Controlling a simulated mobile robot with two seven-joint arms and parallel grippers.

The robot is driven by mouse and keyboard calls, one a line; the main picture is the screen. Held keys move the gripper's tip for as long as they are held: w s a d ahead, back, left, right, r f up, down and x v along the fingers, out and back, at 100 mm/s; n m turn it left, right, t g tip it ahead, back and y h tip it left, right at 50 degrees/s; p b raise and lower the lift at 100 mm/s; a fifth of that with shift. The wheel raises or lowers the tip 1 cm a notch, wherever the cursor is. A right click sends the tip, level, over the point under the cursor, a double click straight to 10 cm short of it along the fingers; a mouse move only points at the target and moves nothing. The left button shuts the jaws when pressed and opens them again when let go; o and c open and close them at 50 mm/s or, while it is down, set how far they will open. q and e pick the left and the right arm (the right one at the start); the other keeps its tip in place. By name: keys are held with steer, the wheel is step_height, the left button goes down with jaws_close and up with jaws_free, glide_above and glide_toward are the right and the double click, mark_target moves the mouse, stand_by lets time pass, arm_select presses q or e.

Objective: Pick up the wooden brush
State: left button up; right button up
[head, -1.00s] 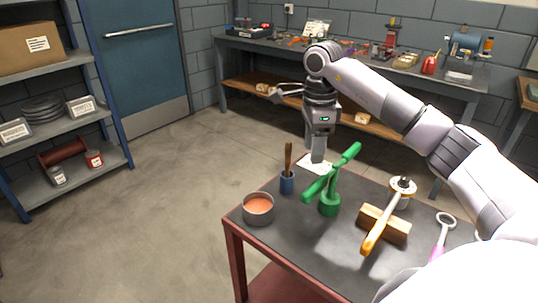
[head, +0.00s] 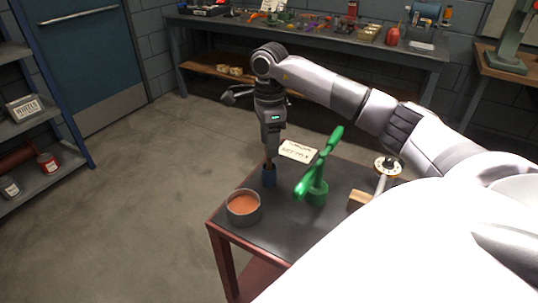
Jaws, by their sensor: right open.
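My left gripper is not in view.
A round tin of orange-brown material (head: 243,208) stands front left of the cup. A green clamp-like stand (head: 318,190) is close on the right. A white card (head: 298,151) lies behind. A wooden block (head: 358,200) sits farther right, partly hidden by my arm.

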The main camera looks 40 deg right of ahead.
step_height(320, 180, down, 2)
jaws_close()
steer(key=shift+r, duration=0.1)
